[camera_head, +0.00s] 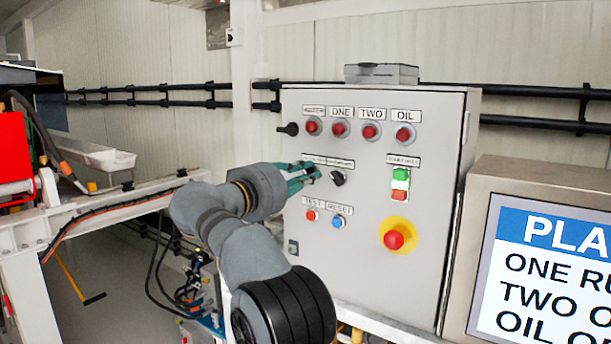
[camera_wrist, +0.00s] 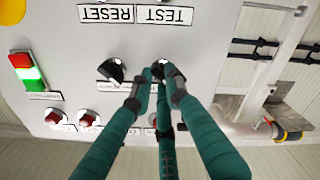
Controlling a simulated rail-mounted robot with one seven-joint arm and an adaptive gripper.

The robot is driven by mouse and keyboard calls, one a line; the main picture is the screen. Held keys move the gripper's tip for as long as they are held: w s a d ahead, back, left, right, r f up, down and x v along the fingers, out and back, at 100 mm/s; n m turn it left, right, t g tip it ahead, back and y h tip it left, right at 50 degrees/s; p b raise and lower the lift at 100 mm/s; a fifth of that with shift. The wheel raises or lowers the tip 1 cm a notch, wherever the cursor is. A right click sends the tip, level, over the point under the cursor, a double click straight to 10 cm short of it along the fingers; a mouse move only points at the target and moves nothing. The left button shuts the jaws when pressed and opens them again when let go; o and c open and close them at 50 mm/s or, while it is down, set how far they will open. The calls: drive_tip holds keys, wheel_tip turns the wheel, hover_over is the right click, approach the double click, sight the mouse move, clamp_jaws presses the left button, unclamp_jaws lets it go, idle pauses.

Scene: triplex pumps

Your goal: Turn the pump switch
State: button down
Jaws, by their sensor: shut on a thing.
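A grey control panel (camera_head: 350,240) stands upright in the middle of the head view. Its middle row has two black rotary switches with small labels that I cannot read clearly. My gripper (camera_head: 310,173) reaches in from the left with green fingers. In the wrist view, which is upside down, the fingertips of my gripper (camera_wrist: 160,80) close around one black switch (camera_wrist: 159,66), mostly hidden by them. The other black switch (camera_head: 338,177) is just right of the fingers and free; it also shows in the wrist view (camera_wrist: 114,70). I cannot tell the held switch's angle.
Red lamps (camera_head: 340,129) line the panel's top, with a black knob (camera_head: 288,129) at left. A green and red button pair (camera_head: 400,184) and a yellow-red emergency stop (camera_head: 394,236) are at right. Test (camera_head: 312,215) and reset (camera_head: 338,222) buttons sit below my gripper.

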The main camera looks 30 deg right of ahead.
idle(0.3)
drive_tip(key=c, duration=1.7)
unclamp_jaws()
drive_tip(key=v, duration=1.2)
drive_tip(key=x, duration=1.2)
